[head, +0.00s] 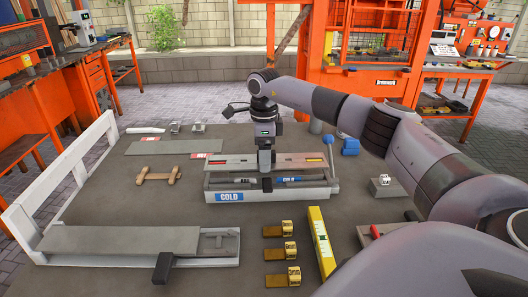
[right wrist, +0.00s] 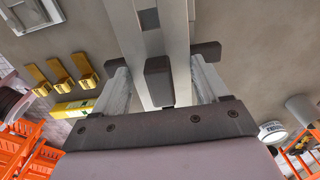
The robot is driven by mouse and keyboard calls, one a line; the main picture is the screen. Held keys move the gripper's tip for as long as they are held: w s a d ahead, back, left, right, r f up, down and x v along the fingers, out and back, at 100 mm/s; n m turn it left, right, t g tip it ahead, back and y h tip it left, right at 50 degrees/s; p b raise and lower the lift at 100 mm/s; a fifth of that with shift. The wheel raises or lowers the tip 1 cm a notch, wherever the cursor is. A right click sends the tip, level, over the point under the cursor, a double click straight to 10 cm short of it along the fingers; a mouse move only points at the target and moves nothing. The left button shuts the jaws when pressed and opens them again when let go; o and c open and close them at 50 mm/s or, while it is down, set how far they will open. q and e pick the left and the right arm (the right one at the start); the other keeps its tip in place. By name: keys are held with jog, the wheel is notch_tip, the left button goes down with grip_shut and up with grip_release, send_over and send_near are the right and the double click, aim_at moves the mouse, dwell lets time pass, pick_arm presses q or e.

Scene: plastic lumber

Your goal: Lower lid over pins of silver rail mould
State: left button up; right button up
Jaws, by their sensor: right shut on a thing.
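The silver rail mould (head: 322,192) sits mid-table in the head view, with a blue COLD label on its front. Blue and black parts show in its open front channel; I cannot make out single pins. The contact between lid and mould is hidden. My left gripper is out of view.
A blue-knobbed lever (head: 329,140) stands at the mould's right end. A white frame (head: 70,172) edges the table.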

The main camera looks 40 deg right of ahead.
jog(key=shift+f+b, duration=0.3)
jog(key=shift+f, duration=0.65)
dwell(0.4)
jog(key=o, duration=1.5)
notch_tip(320, 180, up, 3)
jog(key=shift+f+p, duration=0.1)
jog(key=shift+p, duration=1.15)
jog(key=shift+r, duration=2.1)
jog(key=shift+s, duration=0.1)
